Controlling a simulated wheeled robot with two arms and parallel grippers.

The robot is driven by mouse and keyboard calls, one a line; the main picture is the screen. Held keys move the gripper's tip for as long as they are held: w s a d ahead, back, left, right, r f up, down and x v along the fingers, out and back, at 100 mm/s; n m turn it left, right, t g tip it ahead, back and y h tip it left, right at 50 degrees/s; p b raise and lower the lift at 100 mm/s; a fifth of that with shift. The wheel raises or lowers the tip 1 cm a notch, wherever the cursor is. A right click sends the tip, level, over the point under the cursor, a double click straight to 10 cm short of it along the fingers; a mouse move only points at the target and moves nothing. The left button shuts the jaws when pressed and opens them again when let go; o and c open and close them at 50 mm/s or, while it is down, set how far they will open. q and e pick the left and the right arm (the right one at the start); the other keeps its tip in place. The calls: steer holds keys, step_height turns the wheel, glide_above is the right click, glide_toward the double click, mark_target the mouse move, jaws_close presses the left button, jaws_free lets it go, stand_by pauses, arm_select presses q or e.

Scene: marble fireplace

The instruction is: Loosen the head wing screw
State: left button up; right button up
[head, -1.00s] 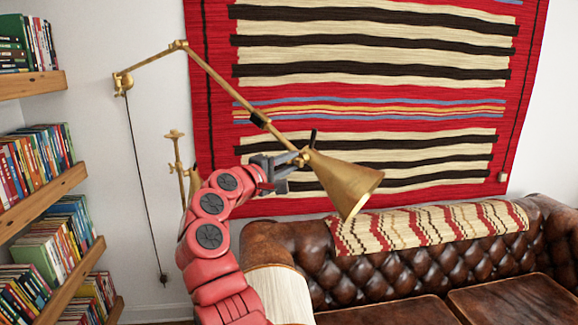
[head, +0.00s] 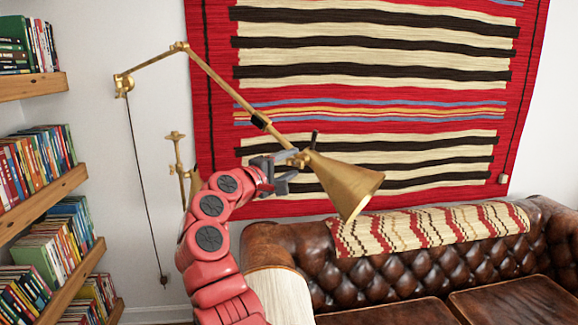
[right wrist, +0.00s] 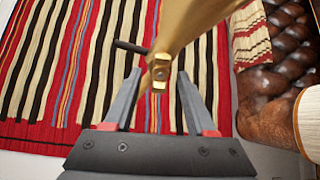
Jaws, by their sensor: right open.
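The brass wall lamp has a cone-shaped head (head: 343,183) that hangs tilted down to the right at the end of its jointed arm. A small brass wing screw (right wrist: 159,73) sits at the head's joint and shows in the right wrist view between and just beyond my fingertips. In the head view the joint (head: 302,158) is small, and the screw is hard to make out there. My right gripper (right wrist: 157,80) is open and empty, with one finger on each side of the screw. In the head view the right gripper (head: 284,167) is just left of the lamp head. My left gripper is not in view.
A dark rod (right wrist: 130,47) sticks out by the lamp joint. A striped rug (head: 375,60) hangs on the wall behind. A brown leather sofa (head: 440,272) stands below right. Bookshelves (head: 40,200) line the left side. A second brass fixture (head: 176,155) is on the wall.

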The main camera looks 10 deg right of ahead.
steer(key=b+v, duration=0.4)
steer(key=v, duration=1.3)
